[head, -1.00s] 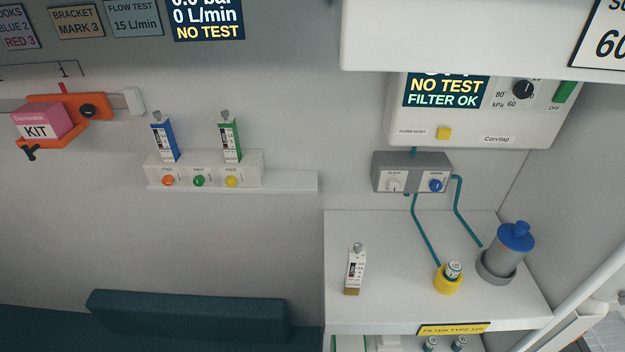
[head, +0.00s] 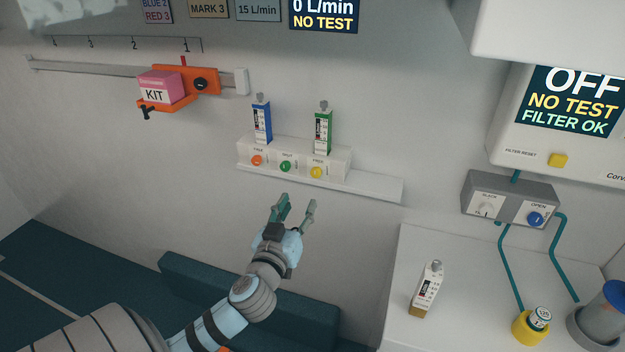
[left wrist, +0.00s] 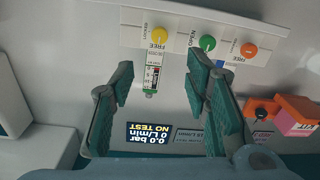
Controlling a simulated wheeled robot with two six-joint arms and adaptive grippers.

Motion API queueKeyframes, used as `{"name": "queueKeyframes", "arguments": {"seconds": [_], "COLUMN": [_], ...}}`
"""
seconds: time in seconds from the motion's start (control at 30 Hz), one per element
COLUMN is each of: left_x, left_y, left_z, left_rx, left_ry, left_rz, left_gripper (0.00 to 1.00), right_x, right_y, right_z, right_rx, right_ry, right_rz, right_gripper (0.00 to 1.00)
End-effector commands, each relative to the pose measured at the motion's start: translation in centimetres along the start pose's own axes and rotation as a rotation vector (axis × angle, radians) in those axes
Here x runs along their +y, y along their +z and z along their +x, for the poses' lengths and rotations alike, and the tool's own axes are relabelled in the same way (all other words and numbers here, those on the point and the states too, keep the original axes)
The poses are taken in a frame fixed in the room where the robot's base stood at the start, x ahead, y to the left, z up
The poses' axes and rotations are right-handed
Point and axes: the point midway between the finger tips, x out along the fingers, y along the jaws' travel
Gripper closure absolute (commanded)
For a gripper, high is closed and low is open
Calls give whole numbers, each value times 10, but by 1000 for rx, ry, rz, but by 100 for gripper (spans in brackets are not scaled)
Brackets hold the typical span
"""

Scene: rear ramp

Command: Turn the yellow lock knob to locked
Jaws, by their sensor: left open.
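The yellow lock knob (head: 316,172) is the rightmost of three knobs on a white wall block (head: 340,162), below the green cartridge (head: 323,131). In the left wrist view the yellow knob (left wrist: 160,34) shows beyond the fingers with the word FREE beside it. A smaller label on its other side seems to read LOCKED. My left gripper (head: 297,205) is open and empty, below the block and apart from the knob; its fingers (left wrist: 160,82) are spread in the wrist view. My right gripper is not in view.
A green knob (head: 286,166) and an orange knob (head: 257,160) sit left of the yellow one. A blue cartridge (head: 262,121) stands above. A white ledge (head: 375,189) runs right. A grey valve box (head: 510,199) and white counter (head: 400,300) lie right.

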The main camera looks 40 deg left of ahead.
Motion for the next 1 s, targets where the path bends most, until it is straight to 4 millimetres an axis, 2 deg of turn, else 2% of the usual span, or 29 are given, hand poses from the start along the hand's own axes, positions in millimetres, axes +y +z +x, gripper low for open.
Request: {"name": "queueKeyframes", "arguments": {"seconds": [0.2,0.3,0.4,0.53,0.77,1.0], "left_x": [0,0,0,0,0,0], "left_y": [-4,-2,-1,0,0,0], "left_z": [64,89,106,116,117,117], "left_rx": [1,-1,-1,-2,-3,-3], "left_ry": [-2,-2,0,1,1,1], "left_rz": [0,-1,1,1,1,1], "left_gripper": [57,57,57,57,57,94], "right_x": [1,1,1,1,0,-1], "right_y": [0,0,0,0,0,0], "right_z": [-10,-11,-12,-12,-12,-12], "right_rx": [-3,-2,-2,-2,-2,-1], "right_ry": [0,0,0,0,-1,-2], "right_rz": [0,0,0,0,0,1], "right_gripper": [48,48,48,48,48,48]}}
